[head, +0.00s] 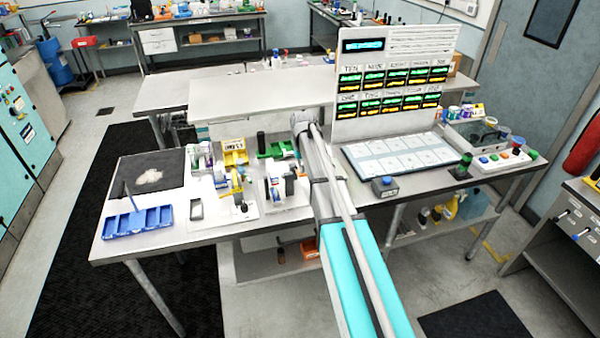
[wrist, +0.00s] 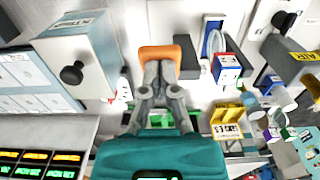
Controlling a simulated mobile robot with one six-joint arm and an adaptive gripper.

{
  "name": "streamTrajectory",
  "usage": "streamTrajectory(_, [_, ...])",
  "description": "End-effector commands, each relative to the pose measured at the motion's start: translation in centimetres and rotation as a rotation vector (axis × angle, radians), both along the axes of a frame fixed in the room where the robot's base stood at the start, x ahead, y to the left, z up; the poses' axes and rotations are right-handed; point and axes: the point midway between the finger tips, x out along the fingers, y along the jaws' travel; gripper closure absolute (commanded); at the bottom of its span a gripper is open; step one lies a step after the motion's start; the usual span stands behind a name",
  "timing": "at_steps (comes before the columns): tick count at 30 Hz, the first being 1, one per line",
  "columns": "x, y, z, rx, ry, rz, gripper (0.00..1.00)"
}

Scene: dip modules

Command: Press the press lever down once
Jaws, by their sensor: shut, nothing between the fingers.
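My gripper (wrist: 160,68) is shut and empty in the wrist view. Its fingertips are right at an orange piece (wrist: 160,53), overlapping its edge in the picture; I cannot tell whether they touch. This piece may be part of the press lever, but the picture does not make that certain. A dark grey block (wrist: 186,56) is just right of the fingertips. A device with a white, blue and red body (wrist: 228,68) is further right; it also shows in the head view (head: 275,190), left of my arm. In the head view my arm hides most of the gripper area.
A grey box with a black knob (wrist: 72,75) is left of my gripper. In the head view, a lit display panel (head: 392,85) stands behind the card board (head: 400,158). A blue tray (head: 137,221) is at the front left.

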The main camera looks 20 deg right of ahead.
Motion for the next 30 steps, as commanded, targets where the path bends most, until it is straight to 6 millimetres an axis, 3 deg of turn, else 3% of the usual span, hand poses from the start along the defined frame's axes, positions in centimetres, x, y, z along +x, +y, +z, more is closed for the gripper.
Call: streamTrajectory(30, [0.0, 0.0, -3.0, 0.0, -0.001, 0.0, 1.0])
